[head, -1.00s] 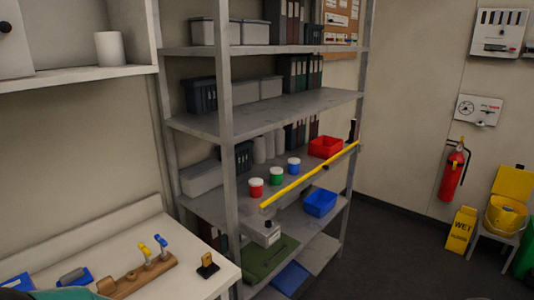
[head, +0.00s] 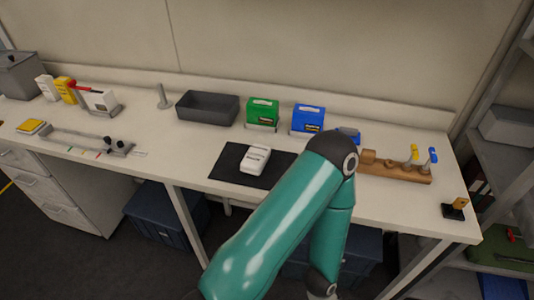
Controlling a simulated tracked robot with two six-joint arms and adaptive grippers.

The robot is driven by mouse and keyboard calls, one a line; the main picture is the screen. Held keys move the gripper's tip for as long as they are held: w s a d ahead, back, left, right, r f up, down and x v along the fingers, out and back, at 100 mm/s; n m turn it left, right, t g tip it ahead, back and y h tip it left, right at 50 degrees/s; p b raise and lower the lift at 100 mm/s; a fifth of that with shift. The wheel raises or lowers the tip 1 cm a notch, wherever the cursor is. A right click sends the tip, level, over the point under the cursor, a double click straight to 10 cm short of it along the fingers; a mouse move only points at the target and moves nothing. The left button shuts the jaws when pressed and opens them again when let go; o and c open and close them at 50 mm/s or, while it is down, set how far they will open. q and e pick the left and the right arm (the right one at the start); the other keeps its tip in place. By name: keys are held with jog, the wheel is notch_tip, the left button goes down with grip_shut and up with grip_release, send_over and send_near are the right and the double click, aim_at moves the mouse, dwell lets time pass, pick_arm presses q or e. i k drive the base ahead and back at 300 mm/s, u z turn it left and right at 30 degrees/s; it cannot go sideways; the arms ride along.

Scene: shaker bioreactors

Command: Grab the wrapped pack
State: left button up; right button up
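A small white pack (head: 255,159) with dark marking on top lies on a black mat (head: 226,162) on the bench; it looks like the wrapped pack, though I cannot make out any wrapping. It is fully visible and nothing touches it from above. One of my teal arms rises from the bottom of the head view, its elbow to the right of the pack and in front of the mat's right part. Its forearm bends down past the bench's front edge. Neither gripper shows in the view.
On the white bench (head: 400,217) stand a grey tray (head: 207,108), a green box (head: 262,112), a blue box (head: 308,118) and an upright grey post (head: 162,96) behind the mat. A wooden block with taps (head: 396,172) is at the right. Blue bins (head: 165,213) sit below.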

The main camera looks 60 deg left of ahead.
aim_at(254, 162)
jog(key=z, duration=1.25)
jog(key=i, duration=0.15)
jog(key=u, duration=3.2)
jog(key=k, duration=0.85)
jog(key=u, duration=0.15)
jog(key=i, duration=0.85)
jog(key=u, duration=0.2)
